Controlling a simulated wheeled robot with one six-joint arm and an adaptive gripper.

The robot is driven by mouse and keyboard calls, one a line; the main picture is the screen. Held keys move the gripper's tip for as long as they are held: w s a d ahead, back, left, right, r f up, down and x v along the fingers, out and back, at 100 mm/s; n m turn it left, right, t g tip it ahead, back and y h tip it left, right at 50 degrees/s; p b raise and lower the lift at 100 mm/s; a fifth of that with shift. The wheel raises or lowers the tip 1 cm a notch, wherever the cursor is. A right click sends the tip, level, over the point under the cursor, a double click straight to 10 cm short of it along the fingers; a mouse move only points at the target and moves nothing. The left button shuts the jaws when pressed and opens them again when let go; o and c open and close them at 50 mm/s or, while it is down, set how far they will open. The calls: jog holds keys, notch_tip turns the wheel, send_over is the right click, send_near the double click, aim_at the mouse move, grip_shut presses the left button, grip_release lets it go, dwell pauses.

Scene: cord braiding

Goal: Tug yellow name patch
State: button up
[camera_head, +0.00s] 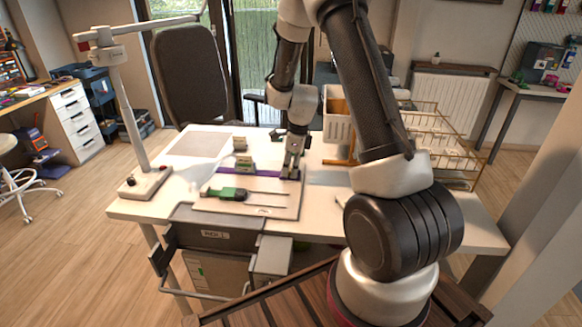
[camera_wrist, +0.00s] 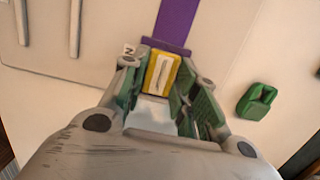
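The yellow name patch (camera_wrist: 162,72) sits at the near end of a purple strap (camera_wrist: 177,22) in the wrist view. It lies between the two fingers of my gripper (camera_wrist: 157,82), which have green inner sides. The fingers are apart with the patch filling most of the space; I cannot tell whether both press on it. In the head view my gripper (camera_head: 291,172) points down at the right end of the purple strap (camera_head: 266,173), low over the table. It hides the patch there.
A green-handled tool (camera_head: 228,194) lies on the board (camera_head: 283,212) in front of the strap. Small clamp-like blocks (camera_head: 244,161) stand left of my gripper. A green block (camera_wrist: 257,101) lies to the right in the wrist view. A lamp post (camera_head: 129,120) and wire rack (camera_head: 440,135) flank the table.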

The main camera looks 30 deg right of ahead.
jog(key=o, duration=0.4)
jog(key=c, duration=0.6)
jog(key=shift+o, duration=0.2)
jog(key=shift+f, duration=0.15)
jog(key=o, duration=1.1)
jog(key=shift+o, duration=0.2)
jog(key=o, duration=0.3)
jog(key=shift+o, duration=0.2)
